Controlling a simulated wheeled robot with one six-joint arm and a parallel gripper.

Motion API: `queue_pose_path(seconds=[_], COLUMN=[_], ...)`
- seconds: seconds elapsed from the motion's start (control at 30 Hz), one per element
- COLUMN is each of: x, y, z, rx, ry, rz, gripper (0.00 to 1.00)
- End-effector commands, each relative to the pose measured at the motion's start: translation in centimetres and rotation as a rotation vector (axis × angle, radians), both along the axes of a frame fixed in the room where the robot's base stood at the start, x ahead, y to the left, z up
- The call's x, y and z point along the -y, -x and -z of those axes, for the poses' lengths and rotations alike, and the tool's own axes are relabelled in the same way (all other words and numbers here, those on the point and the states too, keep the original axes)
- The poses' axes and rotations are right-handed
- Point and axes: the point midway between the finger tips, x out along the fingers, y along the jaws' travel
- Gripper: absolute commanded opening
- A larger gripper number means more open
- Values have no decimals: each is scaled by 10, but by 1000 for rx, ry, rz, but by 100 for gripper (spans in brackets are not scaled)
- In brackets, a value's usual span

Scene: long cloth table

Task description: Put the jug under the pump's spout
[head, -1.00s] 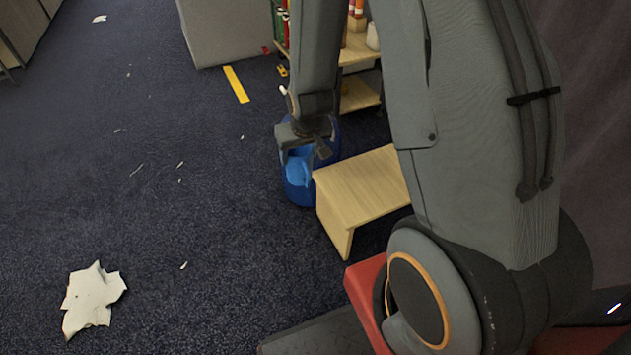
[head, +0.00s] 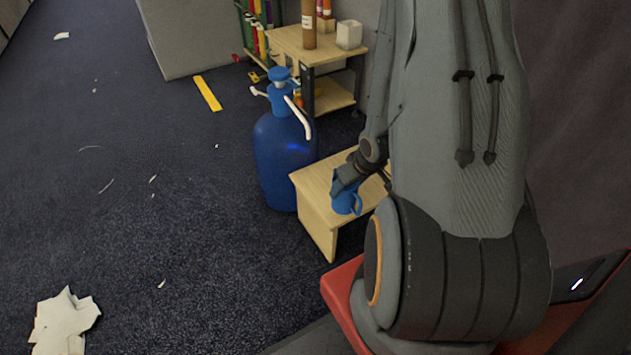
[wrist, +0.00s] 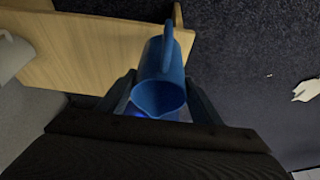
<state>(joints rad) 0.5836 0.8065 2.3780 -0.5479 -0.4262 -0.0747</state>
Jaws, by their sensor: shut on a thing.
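The blue jug (head: 345,201) is held in my gripper (head: 347,186), in front of or over the low wooden bench in the head view. In the wrist view the jug (wrist: 160,84) sits between the two fingers (wrist: 158,97), its open mouth toward the camera and its handle pointing up in the picture. The blue pump bottle (head: 284,158) stands on the floor left of the bench, with a blue cap and a white curved spout (head: 299,117). The jug is apart from the spout, to its lower right. My arm hides part of the bench.
The low wooden bench (head: 316,203) stands between the pump bottle and my base. Behind is a wooden shelf (head: 318,47) with a brown cylinder (head: 309,22) and a white cup (head: 349,34). Torn white paper (head: 63,322) lies on the carpet.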

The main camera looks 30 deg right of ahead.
Motion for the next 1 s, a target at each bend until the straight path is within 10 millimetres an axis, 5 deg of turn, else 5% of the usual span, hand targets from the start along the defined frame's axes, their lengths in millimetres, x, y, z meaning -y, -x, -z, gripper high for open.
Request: queue_pose_path(seconds=[0.17, 0.73, 1.0], x=[3, -2, -2], y=[-12, -147, -169], z=[4, 2, 3], rx=[5, 4, 2], ry=[-2, -2, -4], rz=[-5, -6, -3], gripper=[24, 24, 24])
